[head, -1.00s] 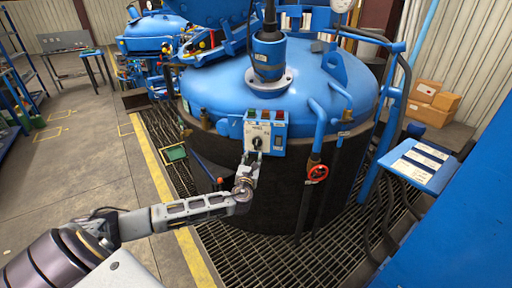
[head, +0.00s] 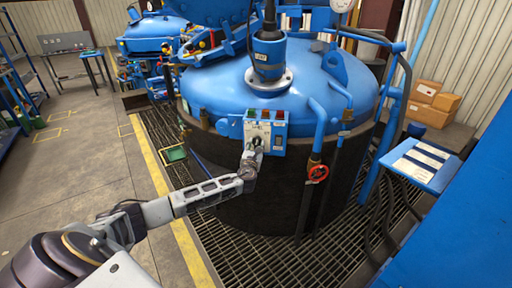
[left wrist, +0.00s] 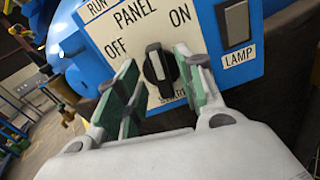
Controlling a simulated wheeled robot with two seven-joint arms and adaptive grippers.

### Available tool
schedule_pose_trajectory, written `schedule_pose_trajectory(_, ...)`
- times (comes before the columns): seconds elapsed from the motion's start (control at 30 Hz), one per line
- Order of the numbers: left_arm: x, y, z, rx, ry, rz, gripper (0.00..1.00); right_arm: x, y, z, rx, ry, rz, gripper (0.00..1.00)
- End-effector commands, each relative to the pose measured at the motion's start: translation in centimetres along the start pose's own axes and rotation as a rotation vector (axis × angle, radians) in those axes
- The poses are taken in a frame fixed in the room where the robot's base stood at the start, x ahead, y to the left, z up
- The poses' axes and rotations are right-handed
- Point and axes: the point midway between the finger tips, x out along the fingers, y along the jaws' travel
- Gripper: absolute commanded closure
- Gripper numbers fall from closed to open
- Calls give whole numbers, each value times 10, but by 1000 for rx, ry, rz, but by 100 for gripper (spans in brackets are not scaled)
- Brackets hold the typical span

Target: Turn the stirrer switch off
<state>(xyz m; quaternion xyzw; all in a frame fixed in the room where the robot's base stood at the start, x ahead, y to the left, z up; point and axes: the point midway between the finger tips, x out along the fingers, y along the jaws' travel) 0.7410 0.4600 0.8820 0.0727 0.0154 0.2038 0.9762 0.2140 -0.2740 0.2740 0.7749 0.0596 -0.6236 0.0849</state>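The pointer stands nearly upright in the left wrist view. My left gripper (head: 257,145) is at the panel. In the left wrist view its green-padded fingers (left wrist: 158,88) are open, one on each side of the knob. I cannot tell whether they touch it. My right gripper is out of view.
A rocker switch labelled LAMP (left wrist: 236,23) sits right of the knob. A red valve wheel (head: 318,173) and vertical pipes stand right of the panel. A blue sloped desk (head: 420,166) stands at the right. Floor grating (head: 262,250) surrounds the furnace.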

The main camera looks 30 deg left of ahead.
Motion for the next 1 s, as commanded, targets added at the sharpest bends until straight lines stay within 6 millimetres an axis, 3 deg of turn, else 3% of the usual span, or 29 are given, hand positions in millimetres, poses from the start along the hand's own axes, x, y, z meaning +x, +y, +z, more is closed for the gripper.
schedule_pose_trajectory(0.5, 8, 0, 0, -1, 0, -1, 62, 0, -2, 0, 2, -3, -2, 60)
schedule_pose_trajectory(0.8, 8, 0, 0, 0, 0, -1, 100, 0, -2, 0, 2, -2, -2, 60)
schedule_pose_trajectory(1.0, 8, 0, 0, -3, 0, -1, 100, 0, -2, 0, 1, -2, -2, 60)
